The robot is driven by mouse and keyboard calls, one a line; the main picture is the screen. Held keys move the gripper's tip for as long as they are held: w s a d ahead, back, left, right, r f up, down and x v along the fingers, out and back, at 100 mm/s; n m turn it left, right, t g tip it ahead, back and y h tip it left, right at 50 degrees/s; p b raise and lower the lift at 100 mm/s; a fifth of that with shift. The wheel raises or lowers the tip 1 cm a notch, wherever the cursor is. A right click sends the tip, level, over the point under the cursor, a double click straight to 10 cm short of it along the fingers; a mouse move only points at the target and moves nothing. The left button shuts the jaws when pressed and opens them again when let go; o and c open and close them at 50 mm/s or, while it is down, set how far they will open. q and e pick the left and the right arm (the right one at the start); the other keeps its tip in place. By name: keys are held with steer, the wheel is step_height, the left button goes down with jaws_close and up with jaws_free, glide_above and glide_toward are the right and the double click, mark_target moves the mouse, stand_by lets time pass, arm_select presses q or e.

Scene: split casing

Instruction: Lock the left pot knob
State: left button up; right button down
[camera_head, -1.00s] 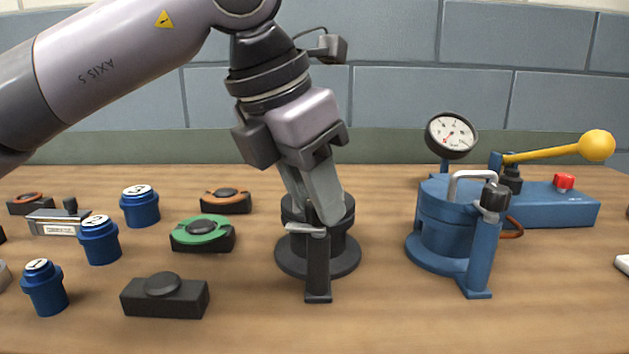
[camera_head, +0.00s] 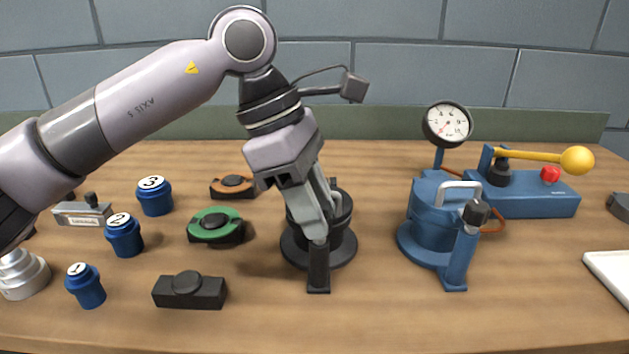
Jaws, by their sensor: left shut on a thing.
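The left pot (camera_head: 336,248) is a black round pot on a wide base, with an upright post (camera_head: 318,270) at its front. My left gripper (camera_head: 318,229) reaches down from the upper left, its fingers at the top of this post. It is shut on the left pot knob, which the fingers hide, so I cannot tell how the knob is turned. The right pot (camera_head: 436,222) is blue, with a silver handle and a dark knob (camera_head: 476,212) on its front post. My right gripper is not in view.
A dial gauge (camera_head: 447,124) and a blue unit with a yellow-ended lever (camera_head: 540,156) stand behind the right pot. Blue numbered cylinders (camera_head: 124,236), a green-ringed part (camera_head: 215,226) and a black block (camera_head: 190,291) lie to the left. A white tray (camera_head: 607,275) is at the right edge.

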arm_select(q)
steer(key=m+p, duration=0.1)
steer(key=m, duration=0.1)
steer(key=m+g+p, duration=0.1)
steer(key=m+p, duration=0.1)
steer(key=shift+w+r+y, duration=0.15)
steer(key=shift+r+y, duration=0.05)
steer(key=shift+y, duration=0.1)
steer(key=shift+m+g+p, duration=0.4)
steer(key=shift+m+p, duration=0.05)
steer(key=shift+m, duration=0.35)
steer(key=shift+f+m+y, duration=0.1)
steer(key=shift+m+y, duration=0.3)
steer(key=o, duration=1.1)
steer(key=shift+c, duration=0.2)
steer(key=v, duration=0.7)
steer(key=shift+p, duration=0.4)
steer(key=shift+w, duration=0.1)
